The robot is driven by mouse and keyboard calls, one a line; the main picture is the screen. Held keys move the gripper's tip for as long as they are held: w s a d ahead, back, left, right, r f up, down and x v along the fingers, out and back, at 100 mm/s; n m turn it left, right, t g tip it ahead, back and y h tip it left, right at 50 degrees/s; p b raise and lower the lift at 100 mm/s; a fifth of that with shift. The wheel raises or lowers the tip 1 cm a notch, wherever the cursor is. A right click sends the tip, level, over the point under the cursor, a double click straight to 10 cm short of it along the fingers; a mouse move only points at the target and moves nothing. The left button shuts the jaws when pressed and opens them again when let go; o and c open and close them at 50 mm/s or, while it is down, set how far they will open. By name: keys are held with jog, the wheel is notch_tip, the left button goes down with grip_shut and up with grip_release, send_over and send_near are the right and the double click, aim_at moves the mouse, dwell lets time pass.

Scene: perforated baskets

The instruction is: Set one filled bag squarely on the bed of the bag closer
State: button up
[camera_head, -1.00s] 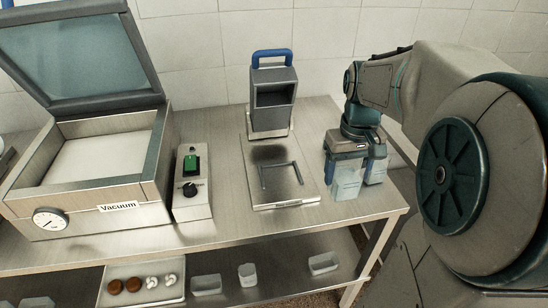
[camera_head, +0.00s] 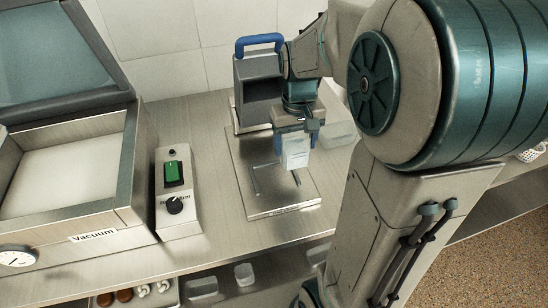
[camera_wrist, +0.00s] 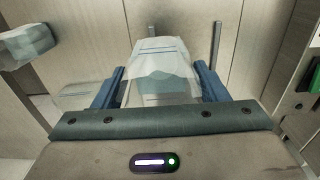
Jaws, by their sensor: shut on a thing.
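The bag closer (camera_head: 261,93) has a dark grey head, a blue handle and a flat metal bed (camera_head: 270,208) with a thin raised guide frame (camera_head: 257,180). My gripper (camera_head: 292,138) is over the right part of the bed, in front of the head. It is shut on a pale filled bag (camera_head: 296,153), which hangs roughly upright. In the wrist view this bag (camera_wrist: 160,70) sits between the two blue fingers, with the guide's bars on either side beyond it. I cannot tell whether its bottom touches the bed.
Another pale bag (camera_head: 338,134) stands on the table right of the bed; a bag (camera_wrist: 26,46) shows at the wrist view's left. A control box (camera_head: 174,200) with a green switch and the vacuum machine (camera_head: 138,190) stand left. Small containers (camera_head: 203,287) are on the lower shelf.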

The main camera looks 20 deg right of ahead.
jog(key=shift+w+a+f+p, duration=0.15)
jog(key=shift+w+a+f, duration=0.2)
jog(key=shift+a+f, duration=0.6)
jog(key=shift+w+a+f+p, duration=0.2)
jog(key=shift+w+a+f, duration=0.25)
jog(key=shift+f, duration=0.9)
jog(key=shift+w+a+f+p, duration=0.15)
jog(key=shift+w+a+f, duration=0.15)
jog(key=shift+a+f, duration=0.7)
jog(key=shift+d+f, duration=0.15)
jog(key=shift+d, duration=0.05)
jog(key=shift+f, duration=0.3)
jog(key=o, duration=1.1)
jog(key=shift+r, duration=0.1)
jog(key=shift+c, duration=0.2)
notch_tip(320, 180, up, 12)
jog(key=s+t, duration=0.3)
jog(key=s, duration=1.1)
jog(key=shift+s+f, duration=0.25)
jog(key=shift+f, duration=0.1)
